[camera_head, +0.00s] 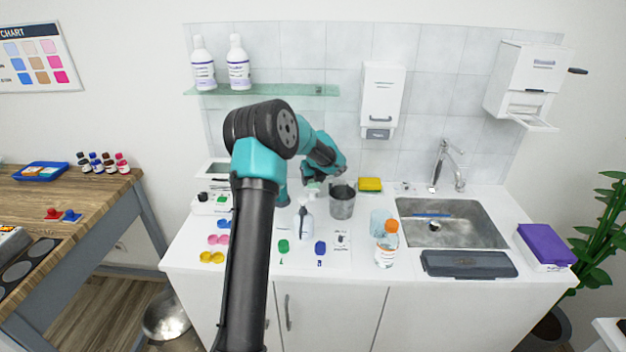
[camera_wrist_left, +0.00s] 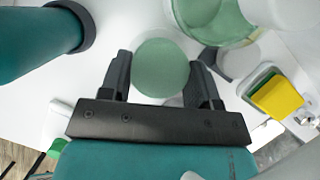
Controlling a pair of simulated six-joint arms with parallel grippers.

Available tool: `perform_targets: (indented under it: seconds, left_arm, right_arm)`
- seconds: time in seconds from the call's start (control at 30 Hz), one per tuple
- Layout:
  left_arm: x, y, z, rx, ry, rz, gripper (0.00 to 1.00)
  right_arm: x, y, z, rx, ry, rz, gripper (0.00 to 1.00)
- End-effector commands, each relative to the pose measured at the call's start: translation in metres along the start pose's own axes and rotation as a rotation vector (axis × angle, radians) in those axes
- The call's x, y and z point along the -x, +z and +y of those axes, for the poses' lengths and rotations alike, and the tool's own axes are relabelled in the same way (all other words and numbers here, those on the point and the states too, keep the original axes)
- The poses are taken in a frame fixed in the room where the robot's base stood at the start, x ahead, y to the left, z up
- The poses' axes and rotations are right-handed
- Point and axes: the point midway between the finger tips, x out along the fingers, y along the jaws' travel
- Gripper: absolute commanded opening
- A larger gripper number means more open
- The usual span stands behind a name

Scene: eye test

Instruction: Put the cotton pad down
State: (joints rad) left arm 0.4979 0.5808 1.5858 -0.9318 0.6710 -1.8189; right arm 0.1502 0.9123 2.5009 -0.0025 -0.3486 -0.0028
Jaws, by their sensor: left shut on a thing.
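My left gripper (camera_head: 313,181) is above the back of the white counter, left of the metal cup (camera_head: 342,204). In the left wrist view, a pale green round cotton pad (camera_wrist_left: 160,68) sits between the two fingers of my left gripper (camera_wrist_left: 161,80), which is shut on it. In the head view the pad is small and hard to make out at the gripper. My right gripper is in neither view.
A white bottle (camera_head: 304,222) stands just below the gripper. A yellow sponge (camera_head: 370,184) lies right of the cup. An orange-capped bottle (camera_head: 386,246) stands near the sink (camera_head: 460,232). Small coloured items lie at the counter's front left.

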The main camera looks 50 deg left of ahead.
Motion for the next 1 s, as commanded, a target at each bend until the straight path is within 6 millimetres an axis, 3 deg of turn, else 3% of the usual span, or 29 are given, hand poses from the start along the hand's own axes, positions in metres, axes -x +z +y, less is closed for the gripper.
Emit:
perform_targets:
  seconds: [0.33,0.37,0.6,1.0]
  left_arm:
    - [-0.0077,-0.0033,0.0001,0.0,0.0,0.001,0.38]
    - [-0.0075,-0.0032,0.0001,0.0,0.0,0.0,0.58]
    - [-0.0072,-0.0031,0.0,0.0,0.0,0.0,0.81]
    - [-0.0006,-0.0002,-0.0003,0.001,-0.001,-0.001,0.82]
  right_arm:
    - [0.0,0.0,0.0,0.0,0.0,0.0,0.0]
    - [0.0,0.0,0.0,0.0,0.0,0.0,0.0]
    - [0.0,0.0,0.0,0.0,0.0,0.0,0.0]
    - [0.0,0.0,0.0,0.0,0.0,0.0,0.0]
